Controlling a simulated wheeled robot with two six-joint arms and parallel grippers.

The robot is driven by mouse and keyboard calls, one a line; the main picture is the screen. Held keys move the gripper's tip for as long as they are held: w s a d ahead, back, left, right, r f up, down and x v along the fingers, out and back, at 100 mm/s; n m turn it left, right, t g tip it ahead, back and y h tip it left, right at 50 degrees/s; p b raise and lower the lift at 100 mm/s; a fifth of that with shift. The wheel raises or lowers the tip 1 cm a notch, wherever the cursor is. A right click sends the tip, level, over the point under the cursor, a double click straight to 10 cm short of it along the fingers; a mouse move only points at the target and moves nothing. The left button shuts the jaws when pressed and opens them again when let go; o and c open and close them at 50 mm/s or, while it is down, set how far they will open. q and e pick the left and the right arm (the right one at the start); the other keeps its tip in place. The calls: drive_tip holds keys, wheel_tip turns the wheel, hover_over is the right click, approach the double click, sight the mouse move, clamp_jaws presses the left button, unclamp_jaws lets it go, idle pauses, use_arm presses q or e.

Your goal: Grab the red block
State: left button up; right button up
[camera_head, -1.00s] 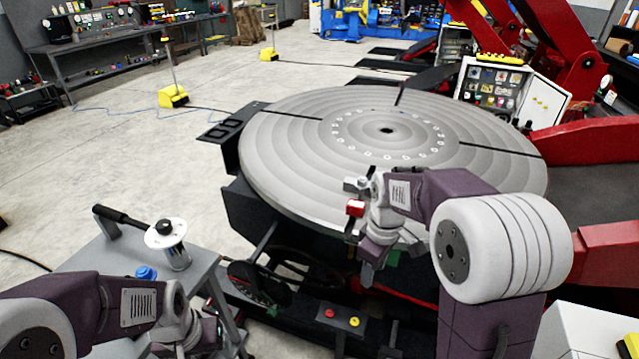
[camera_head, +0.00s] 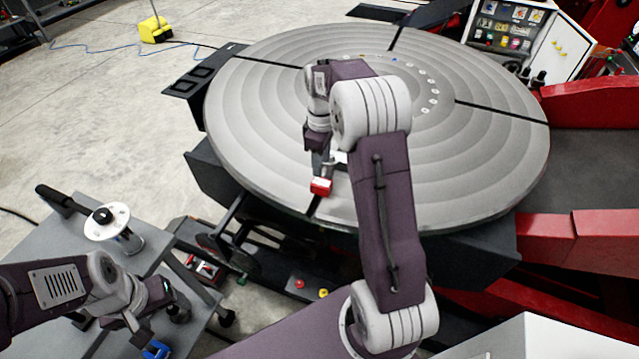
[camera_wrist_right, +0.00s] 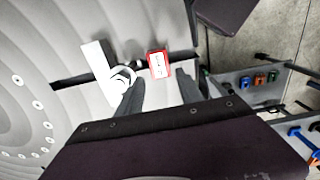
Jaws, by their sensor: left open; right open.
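The red block (camera_head: 321,187) lies near the front edge of the grey round turntable (camera_head: 480,150), by a dark slot. In the right wrist view the red block (camera_wrist_right: 158,64) shows a pale top and lies just ahead of the fingertips. My right gripper (camera_head: 321,165) is over the turntable close behind the block. In the right wrist view its fingers (camera_wrist_right: 160,86) are apart with nothing between them. My left gripper (camera_head: 158,318) is low at the left, above a grey side table and far from the block; its fingers are partly hard to make out.
A white metal piece with a ring (camera_wrist_right: 105,68) lies beside the block. The grey side table (camera_head: 60,218) holds a white-topped spool (camera_head: 107,222) and a blue item (camera_head: 157,349). Red machine arms (camera_head: 590,110) stand at the right. Much of the turntable is clear.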

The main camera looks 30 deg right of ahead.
sight(322, 182)
drive_tip(key=f, duration=0.4)
drive_tip(key=shift+w+d+f, duration=0.15)
drive_tip(key=shift+w+d, duration=0.05)
drive_tip(key=shift+d, duration=0.1)
drive_tip(key=f, duration=0.4)
drive_tip(key=shift+s+a+f+p, duration=0.2)
drive_tip(key=shift+p, duration=0.2)
drive_tip(key=shift+w+f, duration=0.1)
drive_tip(key=shift+f, duration=0.3)
drive_tip(key=shift+r, duration=0.15)
clamp_jaws()
